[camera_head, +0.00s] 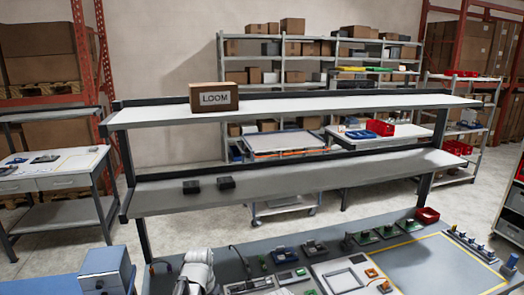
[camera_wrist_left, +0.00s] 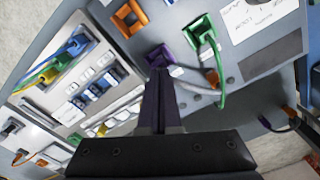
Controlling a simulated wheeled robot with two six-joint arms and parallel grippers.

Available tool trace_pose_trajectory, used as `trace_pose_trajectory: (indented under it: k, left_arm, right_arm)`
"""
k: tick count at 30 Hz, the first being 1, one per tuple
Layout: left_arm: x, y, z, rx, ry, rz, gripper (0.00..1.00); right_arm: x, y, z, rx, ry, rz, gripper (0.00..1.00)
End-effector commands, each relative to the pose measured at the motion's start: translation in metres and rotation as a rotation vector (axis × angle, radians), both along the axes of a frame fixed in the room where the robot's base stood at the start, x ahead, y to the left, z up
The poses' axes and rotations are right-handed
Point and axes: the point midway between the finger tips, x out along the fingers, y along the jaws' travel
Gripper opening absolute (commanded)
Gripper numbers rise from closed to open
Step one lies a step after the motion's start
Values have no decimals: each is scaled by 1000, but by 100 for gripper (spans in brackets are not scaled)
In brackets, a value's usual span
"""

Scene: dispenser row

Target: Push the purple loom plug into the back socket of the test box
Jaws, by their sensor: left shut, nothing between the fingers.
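My left gripper (camera_wrist_left: 159,78) is shut and empty in the left wrist view. Its fingertips are close to a purple connector piece (camera_wrist_left: 157,56) on a grey surface; I cannot tell whether they touch it. The fingers partly hide this piece, and I cannot tell whether it is the plug, a socket, or both joined. Beside it are a green connector (camera_wrist_left: 199,32) with a green cable and an orange square socket (camera_wrist_left: 130,17). In the head view, my white left arm shows at the bottom, with its gripper out of sight. I cannot identify the test box for certain.
A panel (camera_wrist_left: 75,75) with blue, yellow and green cables lies left in the wrist view. In the head view, a blue-grey box (camera_head: 105,268) stands at lower left. Several small devices line the bench. A carton marked LOOM (camera_head: 214,98) sits on the upper shelf (camera_head: 320,104).

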Motion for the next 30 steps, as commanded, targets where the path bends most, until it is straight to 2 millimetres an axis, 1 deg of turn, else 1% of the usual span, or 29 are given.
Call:
trace_pose_trajectory:
  k: [16, 30]
  left_arm:
    - [0, 0, -1, 0, 0, 0, 0]
    - [0, 0, -10, 0, 0, 0, 0]
  right_arm:
    - [0, 0, -1, 0, 0, 0, 50]
    - [0, 0, -10, 0, 0, 0, 50]
